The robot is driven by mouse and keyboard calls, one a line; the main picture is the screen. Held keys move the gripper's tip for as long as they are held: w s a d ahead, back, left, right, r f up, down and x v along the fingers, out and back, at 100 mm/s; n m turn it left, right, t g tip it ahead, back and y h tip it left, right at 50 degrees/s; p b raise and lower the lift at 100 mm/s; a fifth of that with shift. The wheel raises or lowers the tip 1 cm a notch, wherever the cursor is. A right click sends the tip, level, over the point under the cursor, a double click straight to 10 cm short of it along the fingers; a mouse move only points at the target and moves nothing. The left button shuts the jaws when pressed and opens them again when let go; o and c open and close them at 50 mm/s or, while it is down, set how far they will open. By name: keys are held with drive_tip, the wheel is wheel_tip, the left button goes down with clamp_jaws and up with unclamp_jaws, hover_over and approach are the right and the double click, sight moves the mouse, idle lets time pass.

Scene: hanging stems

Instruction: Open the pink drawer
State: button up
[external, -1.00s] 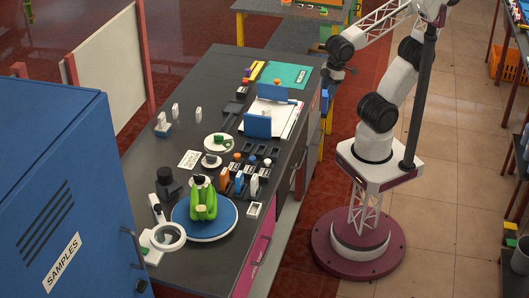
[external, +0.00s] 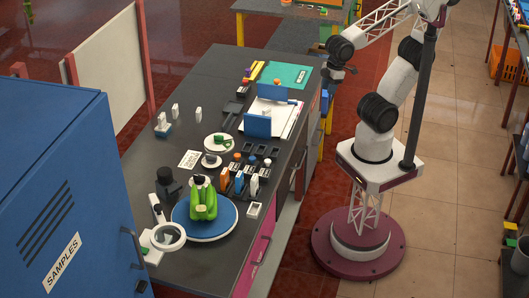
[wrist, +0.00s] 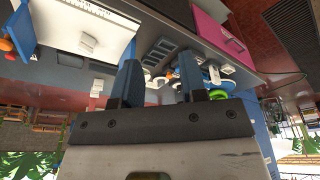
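The pink drawer (external: 261,246) is in the side of the dark workbench, near its front end, and looks shut and flush in the external view. My gripper (external: 325,97) hangs beside the far part of the bench's right side, well away from the drawer. In the wrist view its two dark blue fingers (wrist: 160,80) stand apart with nothing held between them.
A blue cabinet (external: 50,190) stands at the left. The floor right of the drawer is clear up to my base.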

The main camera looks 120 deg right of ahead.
drive_tip(key=w+v, duration=0.1)
drive_tip(key=v, duration=0.3)
drive_tip(key=w+a+r+n+h, duration=0.25)
drive_tip(key=w+a+h, duration=0.2)
drive_tip(key=w, duration=0.85)
drive_tip(key=w+a+r+n+h, duration=0.25)
drive_tip(key=w+a, duration=0.35)
drive_tip(key=w, duration=0.7)
drive_tip(key=w+a+f+n+t+h, duration=0.1)
drive_tip(key=w+a+t, duration=0.3)
drive_tip(key=a, duration=0.5)
drive_tip(key=w+a+f+n+t+h, duration=0.2)
drive_tip(key=w+a, duration=0.4)
drive_tip(key=a, duration=0.3)
drive_tip(key=w+a+f+n+t+h, duration=0.15)
drive_tip(key=w+a, duration=0.35)
drive_tip(key=a, duration=0.5)
approach(268, 246)
drive_tip(key=w+d+f, duration=0.1)
drive_tip(key=d, duration=0.1)
drive_tip(key=shift+f+t+y, duration=0.15)
drive_tip(key=shift+t+y, duration=0.2)
drive_tip(key=shift+t, duration=0.1)
drive_tip(key=shift+w, duration=0.15)
drive_tip(key=shift+x, duration=3.8)
